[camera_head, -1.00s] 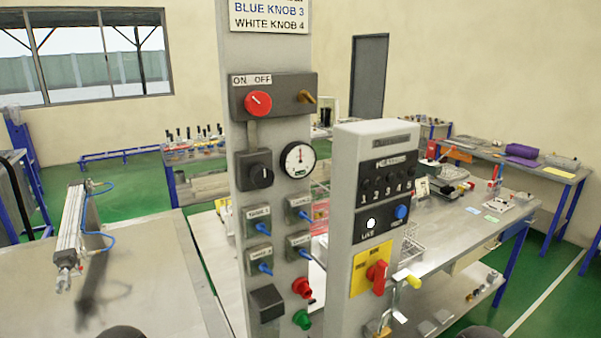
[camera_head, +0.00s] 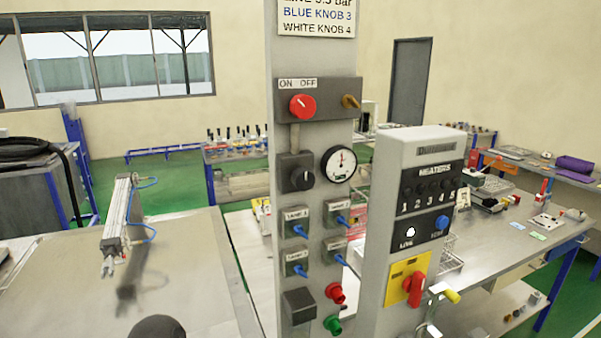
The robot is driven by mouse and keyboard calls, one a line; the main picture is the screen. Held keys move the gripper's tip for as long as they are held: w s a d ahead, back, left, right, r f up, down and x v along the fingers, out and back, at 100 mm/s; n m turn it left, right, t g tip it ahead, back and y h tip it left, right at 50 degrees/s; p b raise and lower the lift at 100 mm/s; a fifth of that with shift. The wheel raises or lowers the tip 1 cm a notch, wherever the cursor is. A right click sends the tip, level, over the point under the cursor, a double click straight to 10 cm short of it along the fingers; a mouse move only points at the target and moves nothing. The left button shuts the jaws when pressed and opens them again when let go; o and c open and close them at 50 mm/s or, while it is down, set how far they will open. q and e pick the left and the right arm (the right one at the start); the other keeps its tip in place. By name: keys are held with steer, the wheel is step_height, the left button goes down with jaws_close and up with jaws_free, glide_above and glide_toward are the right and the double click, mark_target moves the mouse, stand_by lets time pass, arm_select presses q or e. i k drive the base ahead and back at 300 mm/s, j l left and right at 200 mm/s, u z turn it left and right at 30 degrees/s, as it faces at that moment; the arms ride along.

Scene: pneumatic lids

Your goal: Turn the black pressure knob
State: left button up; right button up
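The black pressure knob (camera_head: 301,178) sits on a dark block on the grey upright panel (camera_head: 314,250), below the red ON/OFF knob (camera_head: 303,106). A round white gauge (camera_head: 338,164) is just right of it. The gauge needle points roughly upward, but its value is too small to read. Neither gripper shows in the view, so nothing of mine is seen touching the knob. A dark rounded part, likely of my arm, shows at the bottom edge left of the panel.
Several small boxes with blue levers are below the knob. A pneumatic cylinder (camera_head: 120,215) is on the left table (camera_head: 60,300). A bench (camera_head: 490,260) stands behind right.

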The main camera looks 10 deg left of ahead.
mark_target(303, 179)
steer(key=l+u, duration=0.15)
steer(key=l, duration=0.25)
steer(key=k+l+u, duration=0.15)
steer(key=l, duration=0.25)
steer(key=l+u, duration=0.15)
steer(key=l, duration=0.3)
